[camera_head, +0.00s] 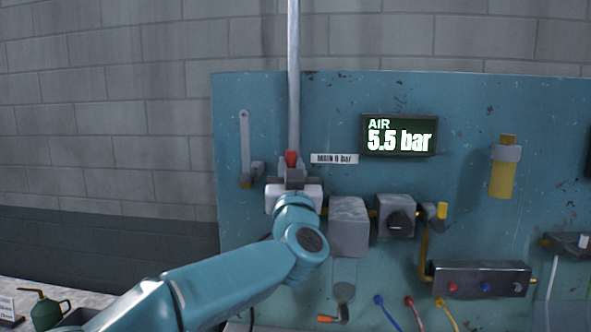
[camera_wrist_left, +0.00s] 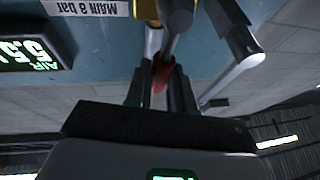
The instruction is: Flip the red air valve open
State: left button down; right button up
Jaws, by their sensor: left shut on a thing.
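The red air valve handle (camera_head: 291,158) shows as a small red tip at the foot of the vertical grey pipe, on the blue panel. My left gripper (camera_head: 291,173) is right at it, and its body hides most of the valve. In the left wrist view the red handle (camera_wrist_left: 158,77) sits between the two dark fingers (camera_wrist_left: 160,85), which are shut on it. The AIR display (camera_head: 399,136) reads 5.5 bar. It also shows upside down at the left of the wrist view (camera_wrist_left: 35,42). My right gripper is not in view.
Right of my wrist are a grey block (camera_head: 349,227), a regulator with a dark knob (camera_head: 397,216) and a yellow cylinder (camera_head: 502,178). An oil can (camera_head: 48,309) stands lower left.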

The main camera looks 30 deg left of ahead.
pick_arm(q)
jog(key=shift+a+n, duration=0.1)
jog(key=shift+n, duration=0.3)
jog(key=c, duration=1.2)
grip_release()
jog(key=shift+s, duration=0.1)
jog(key=shift+c, duration=0.2)
jog(key=b+v, duration=0.4)
jog(key=v, duration=1.2)
jog(key=shift+d, duration=0.25)
jog(key=shift+s, duration=0.1)
